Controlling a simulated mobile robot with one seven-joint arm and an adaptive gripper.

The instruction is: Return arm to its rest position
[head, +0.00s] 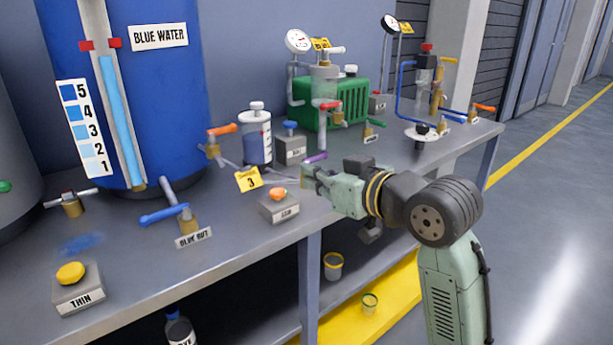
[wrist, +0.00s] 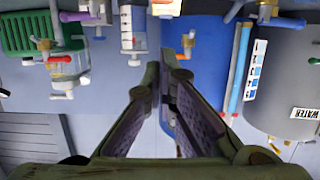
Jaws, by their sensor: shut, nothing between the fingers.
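My gripper (head: 312,177) is at the end of my pale green arm, near the front edge of the grey bench, just right of the orange-knobbed button box (head: 279,207). Its fingers point left in the head view. In the wrist view my gripper (wrist: 170,62) shows its two fingers close together at the tips, with nothing held between them. The wrist picture is upside down, with the blue tank (wrist: 200,75) and the green box-shaped unit (wrist: 27,22) ahead of the fingers. My forearm comes up from the lower right, over the floor in front of the bench.
The bench (head: 235,235) carries the BLUE WATER tank (head: 170,90), a blue-handled valve (head: 165,214), a yellow THIN button (head: 70,273), an orange-handled valve (head: 221,130) and gauges (head: 298,41). The floor at right (head: 550,230) is clear.

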